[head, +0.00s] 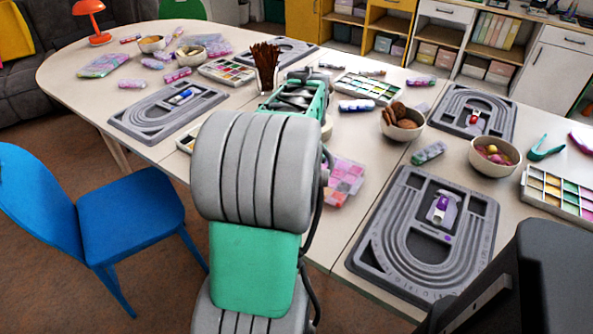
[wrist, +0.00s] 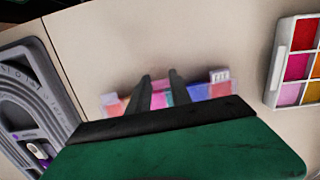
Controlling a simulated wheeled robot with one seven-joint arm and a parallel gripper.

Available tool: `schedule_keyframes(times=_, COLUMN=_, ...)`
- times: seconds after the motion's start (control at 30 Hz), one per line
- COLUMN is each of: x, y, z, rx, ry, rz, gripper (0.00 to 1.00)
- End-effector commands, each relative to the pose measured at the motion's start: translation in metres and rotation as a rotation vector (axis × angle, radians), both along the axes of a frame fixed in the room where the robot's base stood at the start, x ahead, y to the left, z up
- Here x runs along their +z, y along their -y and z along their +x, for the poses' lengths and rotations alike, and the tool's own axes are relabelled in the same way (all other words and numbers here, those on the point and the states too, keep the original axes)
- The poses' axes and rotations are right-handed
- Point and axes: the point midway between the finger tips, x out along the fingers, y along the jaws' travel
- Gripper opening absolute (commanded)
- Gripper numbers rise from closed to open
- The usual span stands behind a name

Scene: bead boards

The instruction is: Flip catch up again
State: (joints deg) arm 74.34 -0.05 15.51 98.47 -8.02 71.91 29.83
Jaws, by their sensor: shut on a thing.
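A clear bead box (head: 345,182) with pink, red and lilac compartments lies near the table's front edge, just right of my arm in the head view. It also shows in the wrist view (wrist: 197,92), with a small white printed tab at its top right corner. My gripper (wrist: 161,76) is over the middle of this box, its two dark fingers a little apart and shut on part of it. The gripped part is small and blurred; I cannot make out the catch or whether it is up or down. In the head view my arm hides the gripper.
A grey bead board (head: 365,242) lies to the right of the box, with a small purple-and-white item on it. A bead tray (wrist: 298,62) is at the right of the wrist view. A bowl of brown pieces (head: 402,122) stands behind the box. A blue chair (head: 125,208) is at left.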

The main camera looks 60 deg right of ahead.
Motion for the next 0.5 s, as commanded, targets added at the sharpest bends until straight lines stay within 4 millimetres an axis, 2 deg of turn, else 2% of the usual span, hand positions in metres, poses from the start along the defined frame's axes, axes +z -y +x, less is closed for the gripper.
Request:
schedule_keyframes(times=0.03, x=0.0117, y=0.0012, z=-0.0011, rx=-0.002, ry=0.001, rz=0.031, gripper=0.0)
schedule_keyframes(times=0.5, x=0.0046, y=0.008, z=-0.0008, rx=-0.001, ry=0.019, rz=0.174, gripper=0.0)
